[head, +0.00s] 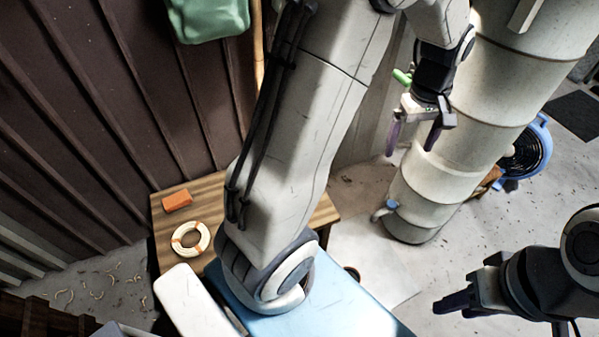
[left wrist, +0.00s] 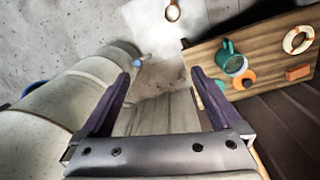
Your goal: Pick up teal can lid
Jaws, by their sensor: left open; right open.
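A teal can (left wrist: 228,52) with a pale round top or opening stands on the wooden table in the left wrist view. A small teal piece (left wrist: 221,85), possibly the lid, shows beside an orange round object; I cannot tell for sure. In the head view my left arm hides that part of the table. My left gripper (head: 412,138) is open and empty, high beside a pale column; it also shows in the left wrist view (left wrist: 164,84), with the can to the right of its fingers. My right gripper (head: 452,302) is open and empty at lower right.
The wooden table (head: 160,230) bears an orange block (head: 177,200) and a white-and-orange ring (head: 190,239). The orange round object (left wrist: 243,80) is near the can. A ribbed wall is behind the table. The pale segmented column (head: 470,120) and a blue fan (head: 527,152) stand right.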

